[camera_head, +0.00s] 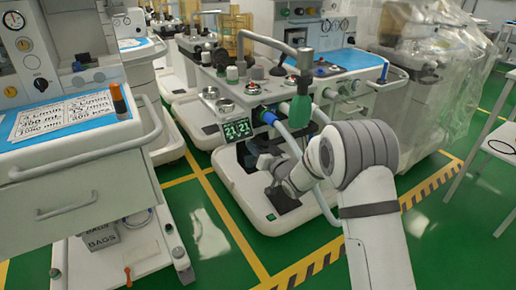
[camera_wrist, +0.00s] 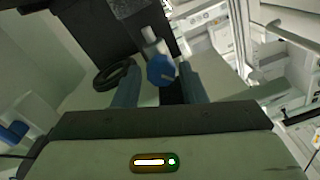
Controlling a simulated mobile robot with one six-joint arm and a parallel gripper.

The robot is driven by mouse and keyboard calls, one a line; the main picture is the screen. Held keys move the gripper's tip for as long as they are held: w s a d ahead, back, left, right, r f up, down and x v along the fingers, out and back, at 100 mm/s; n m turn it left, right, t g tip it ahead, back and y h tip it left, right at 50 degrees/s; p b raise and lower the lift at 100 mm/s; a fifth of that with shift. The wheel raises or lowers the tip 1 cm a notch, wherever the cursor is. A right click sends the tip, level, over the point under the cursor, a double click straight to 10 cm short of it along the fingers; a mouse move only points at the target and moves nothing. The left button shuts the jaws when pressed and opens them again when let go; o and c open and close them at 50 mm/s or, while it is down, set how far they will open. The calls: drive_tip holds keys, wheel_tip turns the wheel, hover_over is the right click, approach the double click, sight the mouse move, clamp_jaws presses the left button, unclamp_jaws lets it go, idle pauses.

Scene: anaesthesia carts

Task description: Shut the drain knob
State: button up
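The drain knob (camera_wrist: 161,69) is blue and faceted, on a pale metal stem, in the upper middle of the wrist view. My gripper (camera_wrist: 159,75) has two blue-grey fingers with a clear gap between them. In the head view my arm reaches down to the lower front of the middle cart (camera_head: 232,185). The knob cannot be made out there, and my gripper is small and dark against the cart.
A black ring (camera_wrist: 114,75) lies beside the left finger, and a dark panel (camera_wrist: 95,35) stands behind the knob. Another cart (camera_head: 85,165) stands at the left. Green floor between them is open.

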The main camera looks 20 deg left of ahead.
drive_tip(key=p+v, duration=0.1)
drive_tip(key=v, duration=0.6)
drive_tip(key=shift+s+d+p, duration=0.2)
drive_tip(key=shift+d+p, duration=0.1)
